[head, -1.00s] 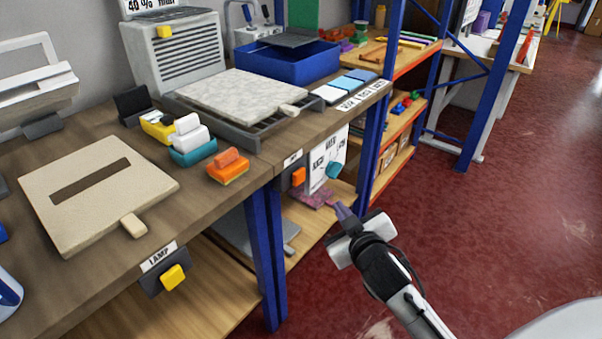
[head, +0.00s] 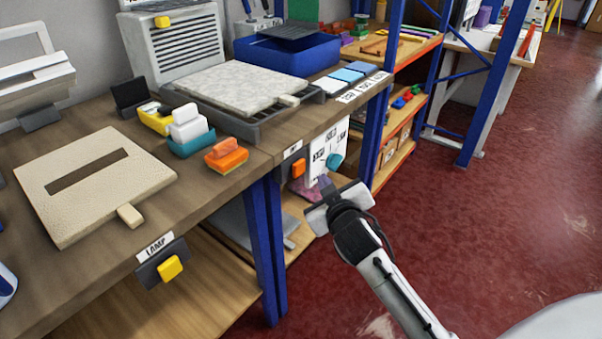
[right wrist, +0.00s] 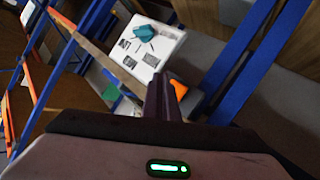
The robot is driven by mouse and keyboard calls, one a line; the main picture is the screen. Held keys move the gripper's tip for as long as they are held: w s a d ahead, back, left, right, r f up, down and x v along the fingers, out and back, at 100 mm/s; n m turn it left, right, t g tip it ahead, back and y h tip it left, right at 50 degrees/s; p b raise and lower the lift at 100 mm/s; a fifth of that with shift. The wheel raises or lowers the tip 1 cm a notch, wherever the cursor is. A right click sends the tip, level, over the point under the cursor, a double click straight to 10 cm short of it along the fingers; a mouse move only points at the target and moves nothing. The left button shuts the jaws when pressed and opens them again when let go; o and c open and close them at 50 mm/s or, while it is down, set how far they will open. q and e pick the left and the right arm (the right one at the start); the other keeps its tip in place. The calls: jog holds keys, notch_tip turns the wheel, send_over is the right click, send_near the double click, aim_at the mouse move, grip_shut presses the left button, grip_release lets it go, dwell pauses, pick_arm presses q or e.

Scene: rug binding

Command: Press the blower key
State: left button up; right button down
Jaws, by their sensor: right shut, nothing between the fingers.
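An orange key (head: 298,168) sits on the bench front beneath a small label too small to read. A white panel (head: 318,158) with a teal knob (head: 334,160) is right beside it. A yellow key (head: 170,267) sits below the LAMP label further left. I cannot read which one is the blower key. My right gripper (head: 325,182) is shut and empty, apart from and just right of the orange key in the picture. In the right wrist view, its dark fingers (right wrist: 162,95) partly cover the orange key (right wrist: 178,89), and the panel (right wrist: 145,47) shows beyond. My left gripper is out of view.
The wooden bench top (head: 205,200) holds a beige slotted board (head: 110,205), several coloured blocks and a speckled slab (head: 240,86). A blue post (head: 266,245) stands below the bench edge. The red floor (head: 480,240) to the right is clear.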

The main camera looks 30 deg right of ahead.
aim_at(299, 168)
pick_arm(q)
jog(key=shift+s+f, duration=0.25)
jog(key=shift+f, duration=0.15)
pick_arm(e)
jog(key=shift+w+a, duration=0.35)
jog(key=shift+w, duration=0.45)
jog(key=shift+w+a, duration=0.3)
jog(key=shift+w, duration=0.45)
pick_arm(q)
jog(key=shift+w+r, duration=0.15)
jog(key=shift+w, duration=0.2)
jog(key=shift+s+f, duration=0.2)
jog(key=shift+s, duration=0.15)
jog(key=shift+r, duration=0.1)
pick_arm(e)
jog(key=shift+w, duration=0.1)
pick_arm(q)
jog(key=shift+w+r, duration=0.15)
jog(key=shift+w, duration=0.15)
pick_arm(e)
jog(key=shift+w+a, duration=0.15)
jog(key=shift+w, duration=0.15)
